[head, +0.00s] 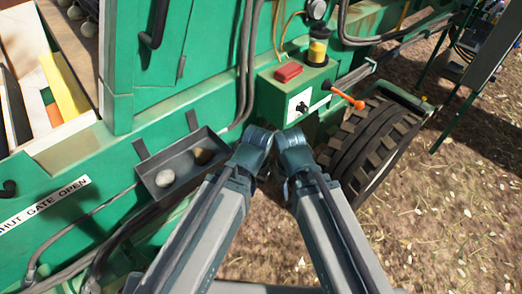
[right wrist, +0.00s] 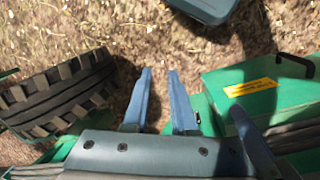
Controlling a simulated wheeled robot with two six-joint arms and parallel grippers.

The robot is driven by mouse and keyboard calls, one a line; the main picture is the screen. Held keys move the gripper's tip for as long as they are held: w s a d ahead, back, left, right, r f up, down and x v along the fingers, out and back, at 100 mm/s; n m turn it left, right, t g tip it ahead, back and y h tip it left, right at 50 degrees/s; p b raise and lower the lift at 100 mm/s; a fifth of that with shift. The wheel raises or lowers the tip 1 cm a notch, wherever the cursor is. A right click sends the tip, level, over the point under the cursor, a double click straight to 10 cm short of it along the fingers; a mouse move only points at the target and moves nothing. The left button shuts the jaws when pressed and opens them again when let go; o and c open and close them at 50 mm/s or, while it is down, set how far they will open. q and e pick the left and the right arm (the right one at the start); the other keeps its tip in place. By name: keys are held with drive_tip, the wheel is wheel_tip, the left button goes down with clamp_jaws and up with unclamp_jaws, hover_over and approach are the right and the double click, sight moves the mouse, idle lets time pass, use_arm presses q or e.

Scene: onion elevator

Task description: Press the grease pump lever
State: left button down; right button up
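The grease pump lever (head: 345,97) is a short orange rod with a round orange end. It sticks out to the right from the green pump box (head: 283,98), above the tyre. A clear reservoir with yellow content (head: 318,48) stands on top of the box. My right gripper (right wrist: 160,72) is open, with only ground seen between its fingers. In the head view my right arm ends below and left of the lever, apart from it, and its fingers are hidden. My left arm ends just left of it; its gripper fingers do not show. The lever is not visible in the right wrist view.
A black tyre (head: 372,145) stands below the lever; a tyre (right wrist: 55,95) also shows in the right wrist view. A red block (head: 289,71) sits on the pump box. A grey tray (head: 181,165) holds round items at left. Open ground lies at right.

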clamp_jaws()
drive_tip(key=w+d+r+n+t+y+p, duration=0.25)
drive_tip(key=w+d+r+y+p, duration=0.35)
drive_tip(key=w+d+r+p, duration=0.4)
drive_tip(key=w+d+r+n+t+y+p, duration=0.1)
drive_tip(key=w+d+r+t+p, duration=0.1)
drive_tip(key=d+r, duration=0.5)
drive_tip(key=w+d+r+n+t+p, duration=0.2)
drive_tip(key=w+d+r+t, duration=0.3)
drive_tip(key=d, duration=0.6)
wheel_tip(320, 180, up, 3)
drive_tip(key=shift+d+f+y+p, duration=0.1)
drive_tip(key=shift+d+y+p, duration=0.25)
drive_tip(key=shift+y+p, duration=0.1)
drive_tip(key=shift+w+n, duration=0.1)
drive_tip(key=shift+n, duration=0.15)
